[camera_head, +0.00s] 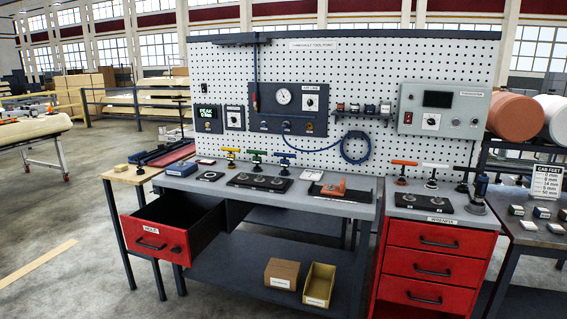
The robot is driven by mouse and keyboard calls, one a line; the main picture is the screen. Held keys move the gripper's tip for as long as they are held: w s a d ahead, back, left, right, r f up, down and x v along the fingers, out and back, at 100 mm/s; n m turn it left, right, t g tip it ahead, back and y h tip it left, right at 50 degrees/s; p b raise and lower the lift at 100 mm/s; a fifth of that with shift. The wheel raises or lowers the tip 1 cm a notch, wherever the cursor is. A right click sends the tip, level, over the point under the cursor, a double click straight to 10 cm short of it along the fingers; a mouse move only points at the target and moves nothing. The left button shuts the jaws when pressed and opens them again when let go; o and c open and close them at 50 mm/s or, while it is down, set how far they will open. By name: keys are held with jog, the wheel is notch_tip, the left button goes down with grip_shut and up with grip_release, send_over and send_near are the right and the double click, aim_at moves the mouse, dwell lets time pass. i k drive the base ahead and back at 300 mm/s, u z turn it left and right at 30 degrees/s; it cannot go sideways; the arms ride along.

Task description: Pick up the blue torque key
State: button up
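The blue torque key (285,160) is a small T-shaped tool with a blue crossbar. It stands upright near the back of the grey workbench (345,206), in front of the pegboard. A green T-key (257,158) and a yellow T-key (231,155) stand in a row to its left. My gripper is not in view.
An open red drawer (158,240) juts out from the bench's left front. Black plates (260,182) and an orange block (333,188) lie on the benchtop. More T-keys, orange (404,163) and white (435,167), stand on the red cabinet (437,262). The floor at left is clear.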

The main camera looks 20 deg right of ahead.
aim_at(285, 163)
jog(key=z, duration=0.05)
jog(key=i, duration=1.1)
jog(key=u, duration=0.35)
